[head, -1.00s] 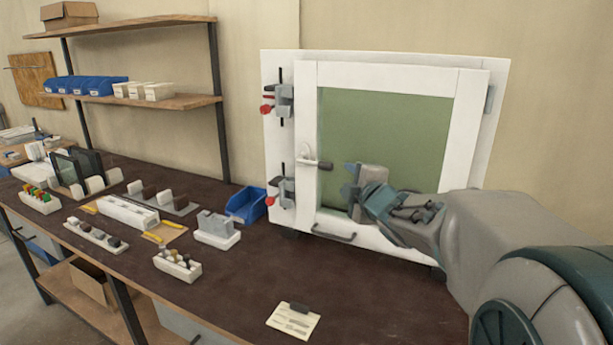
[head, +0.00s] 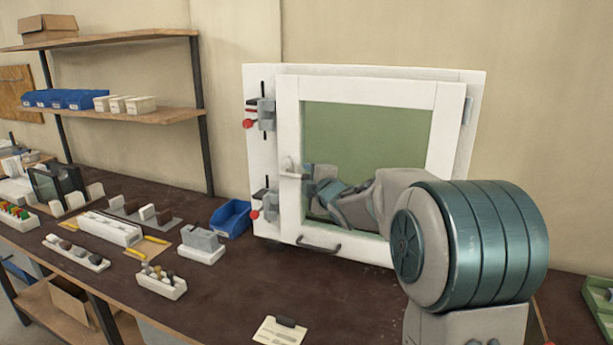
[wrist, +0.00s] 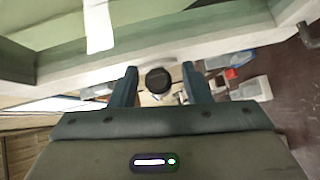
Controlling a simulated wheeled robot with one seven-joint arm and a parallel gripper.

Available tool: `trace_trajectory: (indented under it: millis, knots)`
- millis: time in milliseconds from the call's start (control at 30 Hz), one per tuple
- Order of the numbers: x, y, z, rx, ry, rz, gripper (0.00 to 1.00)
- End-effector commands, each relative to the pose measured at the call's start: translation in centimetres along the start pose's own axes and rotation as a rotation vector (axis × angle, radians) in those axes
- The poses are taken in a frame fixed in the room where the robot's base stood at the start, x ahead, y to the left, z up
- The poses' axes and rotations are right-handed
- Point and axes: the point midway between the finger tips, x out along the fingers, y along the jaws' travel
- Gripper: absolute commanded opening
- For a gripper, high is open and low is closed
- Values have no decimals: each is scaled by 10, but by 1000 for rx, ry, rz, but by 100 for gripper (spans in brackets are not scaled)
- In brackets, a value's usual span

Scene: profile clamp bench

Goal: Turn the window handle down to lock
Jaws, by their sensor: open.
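The white window frame (head: 290,125) with a green pane (head: 365,130) stands upright at the back of the bench. Its handle (head: 291,175) is on the left stile, with a white base and a dark grip pointing sideways to the right. My gripper (head: 309,182) is at the grip's free end, in front of the pane. In the wrist view my gripper (wrist: 160,70) is open, and the handle's dark round end (wrist: 158,80) shows between the two fingers. Whether the fingers touch it I cannot tell.
A dark pull bar (head: 318,246) is on the bottom rail. A blue bin (head: 231,217) and several parts holders stand to the left. The bench front is mostly clear.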

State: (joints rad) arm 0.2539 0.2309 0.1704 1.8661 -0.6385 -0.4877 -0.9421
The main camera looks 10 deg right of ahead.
Motion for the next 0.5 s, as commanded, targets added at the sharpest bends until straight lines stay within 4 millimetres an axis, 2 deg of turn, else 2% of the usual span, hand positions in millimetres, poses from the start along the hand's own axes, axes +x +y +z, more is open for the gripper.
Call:
trace_trajectory:
  millis: [200, 500]
  knots:
    - [16, 1, -1, 0, 2, 1, 43]
    - [17, 0, -1, 0, 1, 0, 43]
